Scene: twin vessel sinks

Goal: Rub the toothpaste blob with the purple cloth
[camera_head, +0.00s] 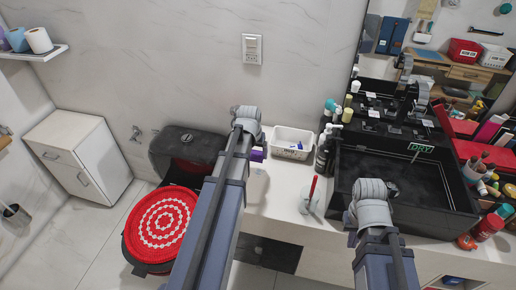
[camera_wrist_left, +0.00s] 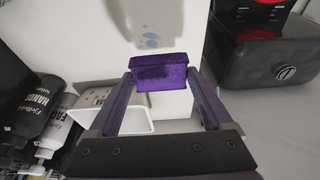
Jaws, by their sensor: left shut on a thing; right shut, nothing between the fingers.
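The purple cloth (camera_wrist_left: 160,74) looks like a folded block between the fingertips of my left gripper (camera_wrist_left: 160,82), which is shut on it. In the head view a bit of the purple cloth (camera_head: 257,155) shows beside my left arm, over the white counter. A pale blue-grey smear, apparently the toothpaste blob (camera_wrist_left: 150,40), lies on the white counter just beyond the cloth in the left wrist view. I cannot tell whether the cloth touches the counter. My right gripper (camera_head: 353,236) is mostly hidden beneath its own wrist, in front of the black sink; it is shut and empty.
A white bin (camera_head: 292,142) and several dark bottles (camera_head: 323,150) stand on the counter behind. A red stick on a white base (camera_head: 310,195) stands between my arms. A red round stool (camera_head: 163,225) is at left.

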